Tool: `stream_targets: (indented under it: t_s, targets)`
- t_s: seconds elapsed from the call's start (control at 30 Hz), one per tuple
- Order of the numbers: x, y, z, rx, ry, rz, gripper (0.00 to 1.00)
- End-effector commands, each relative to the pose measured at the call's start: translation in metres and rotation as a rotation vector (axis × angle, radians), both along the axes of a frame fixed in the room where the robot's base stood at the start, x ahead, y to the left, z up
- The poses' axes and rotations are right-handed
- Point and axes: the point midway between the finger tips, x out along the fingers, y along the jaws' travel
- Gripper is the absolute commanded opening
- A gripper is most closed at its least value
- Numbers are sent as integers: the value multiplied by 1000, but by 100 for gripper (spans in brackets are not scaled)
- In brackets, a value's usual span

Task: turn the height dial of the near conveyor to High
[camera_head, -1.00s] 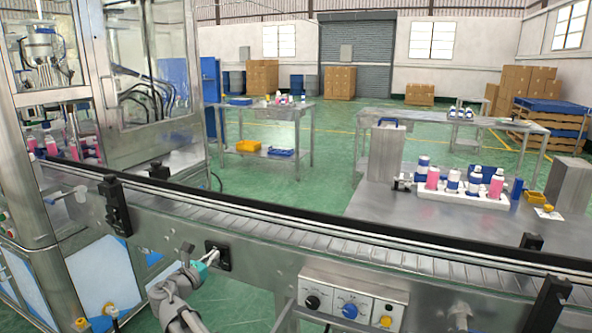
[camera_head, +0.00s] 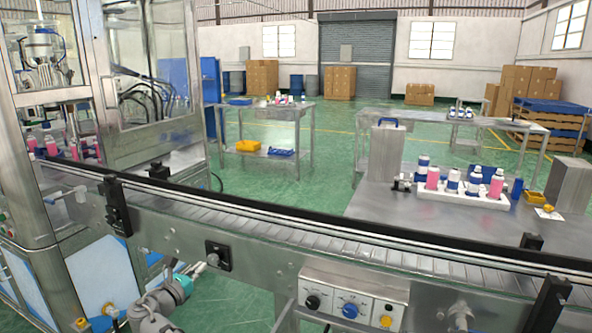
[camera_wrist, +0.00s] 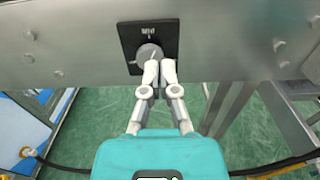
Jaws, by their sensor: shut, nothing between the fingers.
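The height dial (camera_head: 212,259) is a round grey knob on a black square plate, on the side of the near conveyor (camera_head: 262,262). In the wrist view, the dial (camera_wrist: 149,53) shows a light pointer line, with small white lettering above it too blurred to read for sure. My gripper (camera_head: 200,268) is just left of and below the dial in the head view, its fingers shut and empty. In the wrist view my gripper (camera_wrist: 160,70) has its pale fingertips together, overlapping the dial's lower right edge. Whether they touch it is unclear.
A control box (camera_head: 350,306) with a black knob, a blue knob and a yellow button is on the conveyor side, to the right. A black bracket (camera_head: 116,207) juts out to the left. In the wrist view a conveyor leg (camera_wrist: 232,105) stands right of the fingers.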

Motion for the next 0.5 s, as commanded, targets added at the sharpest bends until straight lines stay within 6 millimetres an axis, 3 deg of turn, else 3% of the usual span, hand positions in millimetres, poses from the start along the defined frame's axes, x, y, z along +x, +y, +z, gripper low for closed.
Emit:
stream_targets:
  t_s: [0.5]
  targets:
    - [2,9,-3,-85,35,1,0]
